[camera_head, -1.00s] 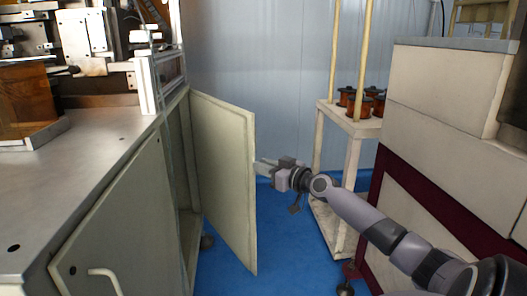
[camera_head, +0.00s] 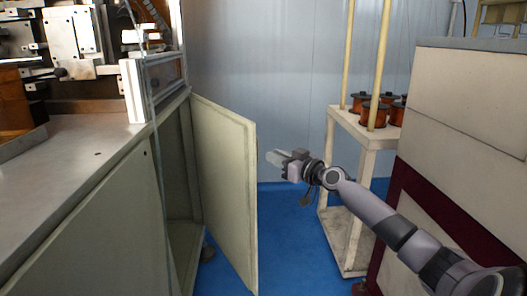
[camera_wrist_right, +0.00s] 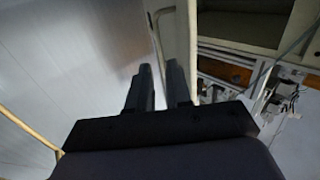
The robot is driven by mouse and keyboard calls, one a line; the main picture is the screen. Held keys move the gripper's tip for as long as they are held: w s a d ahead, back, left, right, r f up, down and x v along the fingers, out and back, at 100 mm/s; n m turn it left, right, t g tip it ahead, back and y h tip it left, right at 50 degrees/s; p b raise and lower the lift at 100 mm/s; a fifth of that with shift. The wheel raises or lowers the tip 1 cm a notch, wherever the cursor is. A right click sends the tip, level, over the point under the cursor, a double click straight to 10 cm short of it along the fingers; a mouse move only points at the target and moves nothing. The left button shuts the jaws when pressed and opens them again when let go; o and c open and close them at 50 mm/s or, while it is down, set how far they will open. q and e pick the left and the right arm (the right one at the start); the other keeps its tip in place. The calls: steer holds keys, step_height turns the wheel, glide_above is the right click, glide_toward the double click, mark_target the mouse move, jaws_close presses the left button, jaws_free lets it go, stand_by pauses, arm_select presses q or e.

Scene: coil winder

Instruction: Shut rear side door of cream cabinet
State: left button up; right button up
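The cream cabinet (camera_head: 95,235) stands at left in the head view. Its rear side door (camera_head: 225,185) hangs open, standing out from the cabinet's far end, with the dark opening (camera_head: 180,190) visible beside it. My right gripper (camera_head: 272,157) is just right of the door's free edge, with a small gap showing in the picture. In the right wrist view its two dark fingers (camera_wrist_right: 160,80) are apart with nothing between them. A pale upright edge (camera_wrist_right: 192,50), probably the door's, shows just right of the fingers. My left gripper is not in view.
A cream rack (camera_head: 365,135) with copper-coloured spools (camera_head: 375,112) stands behind my right arm. A cream and dark-red cabinet (camera_head: 465,100) is at right. Blue floor (camera_head: 300,240) lies clear between the door and the rack. A grey wall (camera_head: 260,70) closes the back.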

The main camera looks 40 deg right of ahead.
steer(key=w, duration=0.6)
steer(key=shift+w+b, duration=0.15)
steer(key=shift+b, duration=0.2)
jaws_close()
stand_by(1.4)
